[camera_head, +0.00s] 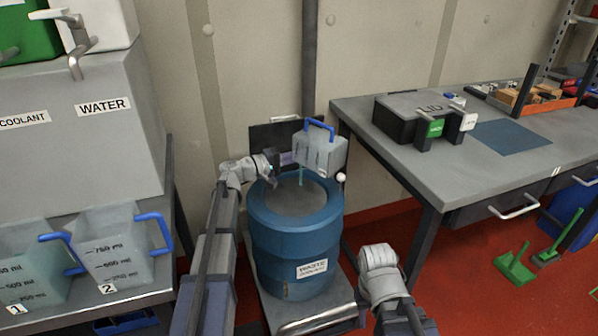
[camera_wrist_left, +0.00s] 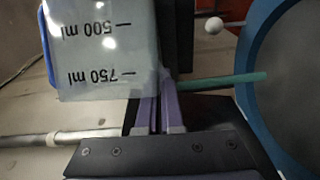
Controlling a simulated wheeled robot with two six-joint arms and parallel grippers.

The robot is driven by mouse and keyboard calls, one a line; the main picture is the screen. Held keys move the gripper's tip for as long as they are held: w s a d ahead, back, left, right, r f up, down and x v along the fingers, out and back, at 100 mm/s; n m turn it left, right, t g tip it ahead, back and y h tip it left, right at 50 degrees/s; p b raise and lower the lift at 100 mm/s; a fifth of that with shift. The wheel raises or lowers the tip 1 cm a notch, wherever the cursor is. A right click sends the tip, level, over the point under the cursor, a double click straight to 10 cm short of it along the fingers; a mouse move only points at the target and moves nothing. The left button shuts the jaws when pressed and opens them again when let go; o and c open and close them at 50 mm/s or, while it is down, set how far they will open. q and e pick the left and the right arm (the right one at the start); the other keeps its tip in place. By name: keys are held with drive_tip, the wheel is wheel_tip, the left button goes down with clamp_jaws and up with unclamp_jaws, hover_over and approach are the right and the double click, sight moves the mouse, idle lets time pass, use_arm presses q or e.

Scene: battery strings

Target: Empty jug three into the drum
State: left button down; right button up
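The pale translucent jug (camera_head: 320,152) with a blue handle is tipped above the blue waste drum (camera_head: 305,242); its number is not visible. A thin green stream (camera_head: 301,176) falls from it over the drum's grey top. My left gripper (camera_head: 288,158) is at the jug's edge. In the left wrist view the jug (camera_wrist_left: 100,45) appears with inverted marks, against the close-set purple fingers (camera_wrist_left: 157,85) of this gripper, which look shut on it. The green stream (camera_wrist_left: 225,82) runs toward the drum's rim (camera_wrist_left: 250,100). My right gripper (camera_head: 380,262) is beside the drum, its fingers not distinguishable.
Jug one (camera_head: 30,270) and jug two (camera_head: 112,250) stand on the left bench, below the grey water and coolant housing (camera_head: 90,130). The workbench (camera_head: 385,135) at right bears a black box with a grey lid (camera_head: 420,105). Red floor lies between drum and workbench.

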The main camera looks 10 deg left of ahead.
use_arm(q)
drive_tip(key=shift+a+n+b, duration=0.1)
drive_tip(key=shift+n+b, duration=0.25)
drive_tip(key=shift+n, duration=0.25)
idle(2.1)
